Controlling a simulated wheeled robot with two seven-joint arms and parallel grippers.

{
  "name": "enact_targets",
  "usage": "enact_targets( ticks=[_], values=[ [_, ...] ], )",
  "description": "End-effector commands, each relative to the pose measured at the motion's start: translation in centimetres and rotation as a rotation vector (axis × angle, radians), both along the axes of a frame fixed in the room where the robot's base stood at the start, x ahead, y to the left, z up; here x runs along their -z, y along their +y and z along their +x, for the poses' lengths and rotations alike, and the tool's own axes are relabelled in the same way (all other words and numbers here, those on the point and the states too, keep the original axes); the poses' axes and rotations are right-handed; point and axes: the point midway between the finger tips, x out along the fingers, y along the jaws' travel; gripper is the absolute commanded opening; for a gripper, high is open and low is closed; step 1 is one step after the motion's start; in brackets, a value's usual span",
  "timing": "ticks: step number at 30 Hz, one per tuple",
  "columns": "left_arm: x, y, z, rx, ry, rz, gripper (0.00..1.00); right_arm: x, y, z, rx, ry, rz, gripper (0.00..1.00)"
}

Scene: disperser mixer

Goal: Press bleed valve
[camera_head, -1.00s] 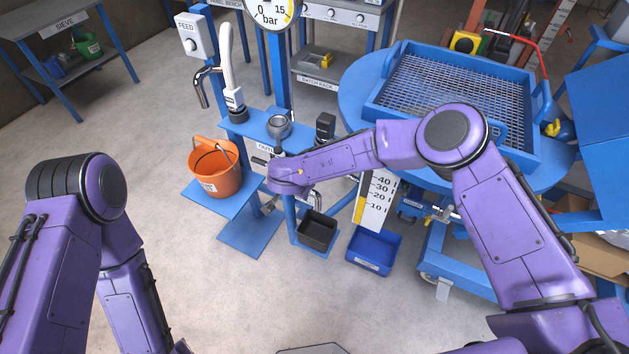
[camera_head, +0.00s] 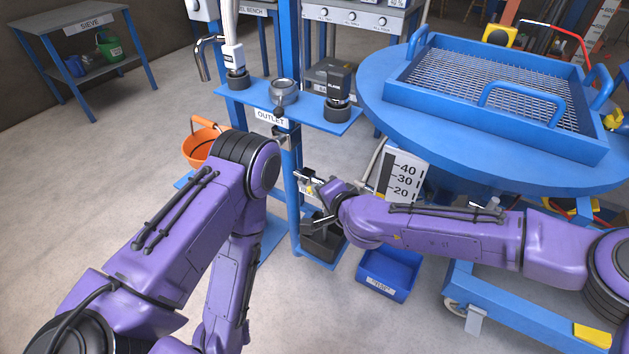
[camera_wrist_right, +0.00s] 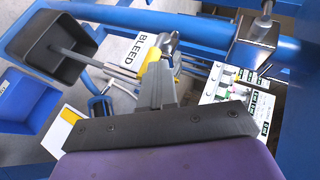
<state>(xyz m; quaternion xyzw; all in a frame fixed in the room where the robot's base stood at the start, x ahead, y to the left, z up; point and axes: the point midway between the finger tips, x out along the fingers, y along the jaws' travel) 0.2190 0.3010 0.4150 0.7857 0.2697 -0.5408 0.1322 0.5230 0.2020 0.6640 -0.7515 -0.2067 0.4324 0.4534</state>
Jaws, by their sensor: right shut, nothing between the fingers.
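A white BLEED label (camera_wrist_right: 137,50) shows in the right wrist view, with a small metal fitting (camera_wrist_right: 168,43), likely the bleed valve, at its right end. My right gripper (camera_wrist_right: 156,68) is shut and empty, its tips close to this fitting; I cannot tell whether they touch. In the head view my right gripper (camera_head: 309,182) is at the blue post, below the OUTLET label (camera_head: 271,118). The valve is too small to make out there. My left arm is bent at the left, and its gripper is out of view.
A black tray (camera_head: 322,242) sits low at the post; it also shows in the wrist view (camera_wrist_right: 45,50). A blue bin (camera_head: 388,273) stands on the floor to its right. An orange bucket (camera_head: 203,143) is partly behind my left arm. A round blue sieve table (camera_head: 375,92) stands right.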

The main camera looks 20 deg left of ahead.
Motion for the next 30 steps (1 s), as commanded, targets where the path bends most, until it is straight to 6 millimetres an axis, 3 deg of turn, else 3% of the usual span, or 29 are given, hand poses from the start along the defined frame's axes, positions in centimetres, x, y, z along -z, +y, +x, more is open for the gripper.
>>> enact_targets(
  ticks=[26,30],
  values=[
    [0.5,0.0,0.0,0.0,0.0,0.0,0.0,0.8,-0.3,0.0,0.001,-0.001,0.009,0.0],
    [-0.4,0.0,0.0,0.0,0.0,0.001,0.0,-0.2,-0.3,-0.1,0.0,-0.002,0.01,0.0]
  ],
)
